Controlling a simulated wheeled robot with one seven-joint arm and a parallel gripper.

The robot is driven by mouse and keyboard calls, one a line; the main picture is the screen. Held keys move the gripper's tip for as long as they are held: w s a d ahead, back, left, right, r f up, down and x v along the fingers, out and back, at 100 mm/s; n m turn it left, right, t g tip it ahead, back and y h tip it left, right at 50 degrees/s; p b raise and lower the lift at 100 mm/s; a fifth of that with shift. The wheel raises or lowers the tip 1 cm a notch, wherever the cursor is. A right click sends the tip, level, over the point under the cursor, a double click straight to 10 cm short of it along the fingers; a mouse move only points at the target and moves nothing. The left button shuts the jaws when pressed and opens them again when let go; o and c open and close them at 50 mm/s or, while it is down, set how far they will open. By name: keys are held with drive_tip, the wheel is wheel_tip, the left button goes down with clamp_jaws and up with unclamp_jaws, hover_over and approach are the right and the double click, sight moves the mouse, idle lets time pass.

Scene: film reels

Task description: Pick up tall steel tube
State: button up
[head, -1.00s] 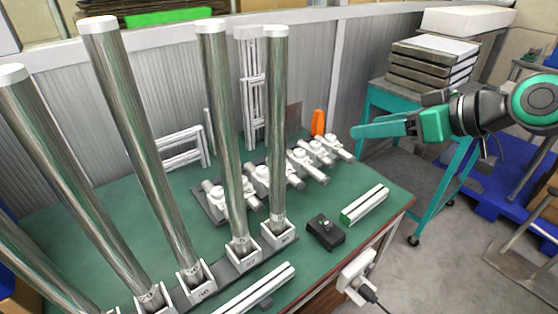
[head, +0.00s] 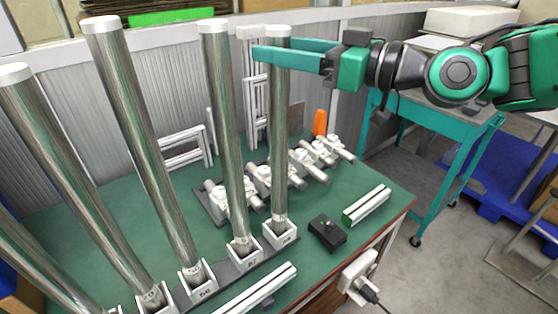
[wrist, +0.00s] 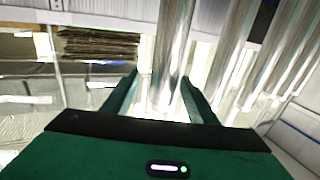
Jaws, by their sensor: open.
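Several tall steel tubes with white caps stand in white sockets in a row. The rightmost steel tube (head: 279,140) stands upright in its socket (head: 280,234). My gripper (head: 262,49) is level with that tube's upper end, just under its cap, reaching in from the right. Its green fingers are open, one passing in front of the tube and the other partly hidden behind it. In the wrist view, a shiny tube (wrist: 172,55) runs between the two open fingers (wrist: 160,77). I cannot tell whether either finger touches it.
A neighbouring steel tube (head: 225,130) stands close on the left, just beyond the fingertips. White valve-like parts (head: 262,180), a black box (head: 327,233) and a white bar (head: 367,206) lie on the green table (head: 330,280). A teal cart (head: 440,125) stands at the right.

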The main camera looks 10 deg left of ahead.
drive_tip(key=shift+x, duration=2.35)
drive_tip(key=shift+s+r, duration=0.15)
clamp_jaws()
